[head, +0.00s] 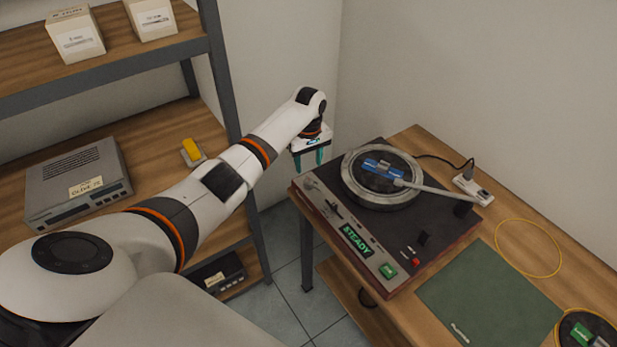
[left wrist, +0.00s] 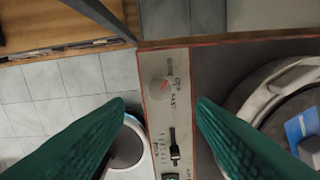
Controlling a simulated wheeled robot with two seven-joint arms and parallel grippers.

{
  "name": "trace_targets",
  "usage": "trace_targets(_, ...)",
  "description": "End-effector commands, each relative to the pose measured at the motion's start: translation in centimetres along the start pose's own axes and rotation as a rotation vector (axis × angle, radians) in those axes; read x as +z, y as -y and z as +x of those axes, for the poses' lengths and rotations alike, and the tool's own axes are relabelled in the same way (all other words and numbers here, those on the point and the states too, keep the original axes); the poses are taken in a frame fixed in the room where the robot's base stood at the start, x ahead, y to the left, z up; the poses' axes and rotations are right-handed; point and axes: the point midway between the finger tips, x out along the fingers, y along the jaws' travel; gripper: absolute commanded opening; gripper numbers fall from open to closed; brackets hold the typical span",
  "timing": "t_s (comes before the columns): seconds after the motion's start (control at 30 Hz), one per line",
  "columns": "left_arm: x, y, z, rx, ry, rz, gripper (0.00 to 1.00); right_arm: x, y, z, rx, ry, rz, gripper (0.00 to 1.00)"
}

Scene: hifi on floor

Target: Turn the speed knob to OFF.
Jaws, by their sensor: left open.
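The speed knob (left wrist: 162,88) is a small pale round dial with a red mark, near the end of the turntable's light control strip in the left wrist view. Printed labels around it include OFF and FAST. The red mark slants up and right, but I cannot tell exactly which label it points to. My left gripper (head: 309,160) is open and empty, above the far left corner of the turntable (head: 402,255). In the left wrist view its green fingers (left wrist: 160,107) stand apart on either side of the strip, with the knob visible beyond and between the tips.
A pitch slider (left wrist: 174,152) lies near the knob. The deck carries a platter (head: 352,195), a tonearm (head: 440,190) and a lit STEADY display (head: 356,240). A green mat (head: 490,297) and yellow ring (head: 555,263) lie right. Shelving (head: 225,80) stands left.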

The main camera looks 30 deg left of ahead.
Motion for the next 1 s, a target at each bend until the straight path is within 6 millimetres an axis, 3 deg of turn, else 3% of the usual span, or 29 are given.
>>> trace_targets(0.1,-0.1,0.0,2.6,0.002,-0.002,-0.001,0.5,0.0,-0.1,0.0,0.002,0.0,0.001,0.36)
trace_targets(0.3,0.0,0.0,5.8,0.0,0.0,-0.001,0.5,0.0,-0.4,0.3,0.005,0.001,0.002,0.36)
trace_targets(0.5,0.0,0.0,7.1,-0.001,0.001,0.001,0.5,0.0,-0.5,0.4,0.006,0.0,0.002,0.36)
trace_targets(0.77,0.0,0.0,7.2,-0.002,0.001,0.002,0.5,0.0,-0.5,0.4,0.006,0.0,0.002,0.36)
trace_targets(1.0,0.0,0.0,7.2,-0.001,0.001,0.001,0.14,-0.1,-0.4,0.4,0.005,-0.001,0.002,0.36)
